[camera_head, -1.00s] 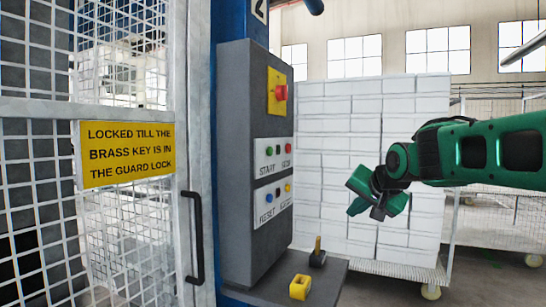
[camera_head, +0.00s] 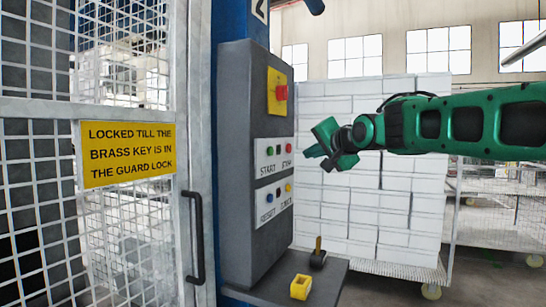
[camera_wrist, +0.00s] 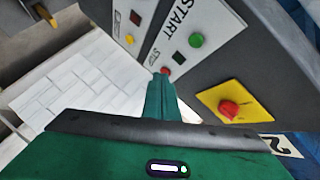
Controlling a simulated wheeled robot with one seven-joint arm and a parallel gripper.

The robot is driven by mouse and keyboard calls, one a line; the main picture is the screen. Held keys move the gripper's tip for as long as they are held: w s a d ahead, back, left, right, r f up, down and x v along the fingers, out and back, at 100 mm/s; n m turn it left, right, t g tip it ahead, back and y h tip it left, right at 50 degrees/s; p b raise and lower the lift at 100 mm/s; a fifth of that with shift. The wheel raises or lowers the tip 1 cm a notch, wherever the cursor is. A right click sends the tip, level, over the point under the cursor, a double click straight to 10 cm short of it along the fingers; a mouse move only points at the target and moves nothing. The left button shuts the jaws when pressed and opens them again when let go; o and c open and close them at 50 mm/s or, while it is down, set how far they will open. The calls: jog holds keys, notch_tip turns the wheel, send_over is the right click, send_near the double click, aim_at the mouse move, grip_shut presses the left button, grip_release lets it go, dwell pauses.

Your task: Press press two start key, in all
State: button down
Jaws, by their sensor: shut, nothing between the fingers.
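The grey control box (camera_head: 236,150) of press two stands at centre in the head view. Its upper white plate carries the green start key (camera_head: 270,150), a dark square and a red stop button (camera_head: 288,148). The wrist view shows the green start key (camera_wrist: 196,40) beside the START lettering and the red stop button (camera_wrist: 165,71) near my fingertips. My gripper (camera_head: 314,156) is shut and empty, right of the plate and level with it, apparently short of the panel. In the wrist view my gripper (camera_wrist: 160,78) overlaps the plate's edge near the red button; contact cannot be told.
A mesh guard door (camera_head: 40,220) is left; white stacked blocks (camera_head: 350,215) stand behind.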

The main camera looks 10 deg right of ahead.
aim_at(271, 151)
jog(key=w+a, duration=0.5)
jog(key=a, duration=0.2)
dwell(0.3)
jog(key=shift+w, duration=0.1)
dwell(1.9)
jog(key=shift+w+a, duration=0.15)
jog(key=shift+a, duration=0.1)
